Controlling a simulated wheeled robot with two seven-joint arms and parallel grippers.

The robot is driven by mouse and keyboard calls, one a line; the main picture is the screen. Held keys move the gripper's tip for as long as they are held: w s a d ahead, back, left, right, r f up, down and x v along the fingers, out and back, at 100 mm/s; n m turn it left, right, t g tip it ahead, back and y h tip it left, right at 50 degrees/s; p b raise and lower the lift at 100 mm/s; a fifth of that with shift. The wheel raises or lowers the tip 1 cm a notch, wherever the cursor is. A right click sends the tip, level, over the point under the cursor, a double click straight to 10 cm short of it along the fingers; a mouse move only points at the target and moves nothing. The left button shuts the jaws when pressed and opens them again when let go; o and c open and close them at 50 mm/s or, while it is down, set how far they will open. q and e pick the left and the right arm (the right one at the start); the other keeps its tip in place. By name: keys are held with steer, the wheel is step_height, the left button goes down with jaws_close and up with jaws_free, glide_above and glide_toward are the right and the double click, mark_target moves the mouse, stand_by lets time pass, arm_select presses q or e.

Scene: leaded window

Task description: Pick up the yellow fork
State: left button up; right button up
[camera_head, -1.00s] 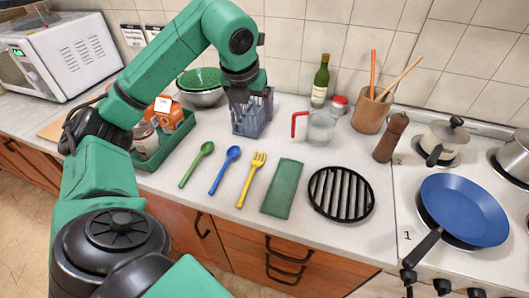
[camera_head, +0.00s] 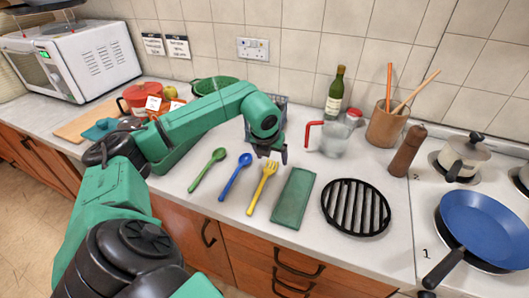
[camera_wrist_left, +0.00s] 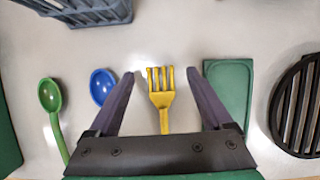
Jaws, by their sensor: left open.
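The yellow fork (camera_head: 262,187) lies on the white counter, between the blue spoon (camera_head: 235,177) and the green mat (camera_head: 293,199). Its tines point towards the wall. My left gripper (camera_head: 272,156) is just above the tined end. In the left wrist view, the yellow fork (camera_wrist_left: 160,98) shows between the two spread fingers of my left gripper (camera_wrist_left: 163,76), with a gap on each side. The lower part of its handle is hidden behind the gripper body. My right gripper is not in view.
A green spoon (camera_head: 207,170) lies left of the blue one. A black round grate (camera_head: 356,207) lies right of the mat. A blue-grey basket (camera_wrist_left: 85,10) stands behind the utensils. A glass jug (camera_head: 333,139), bottle (camera_head: 335,94) and pepper mill (camera_head: 407,151) stand further right.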

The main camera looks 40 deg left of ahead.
arm_select(q)
steer(key=shift+x, duration=1)
steer(key=shift+r, duration=0.1)
jaws_close()
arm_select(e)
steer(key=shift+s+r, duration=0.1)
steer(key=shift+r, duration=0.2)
arm_select(q)
step_height(320, 180, up, 6)
steer(key=shift+w+r+b, duration=0.1)
steer(key=shift+r+b, duration=0.05)
steer(key=shift+b, duration=0.45)
step_height(320, 180, up, 14)
steer(key=shift+p, duration=0.45)
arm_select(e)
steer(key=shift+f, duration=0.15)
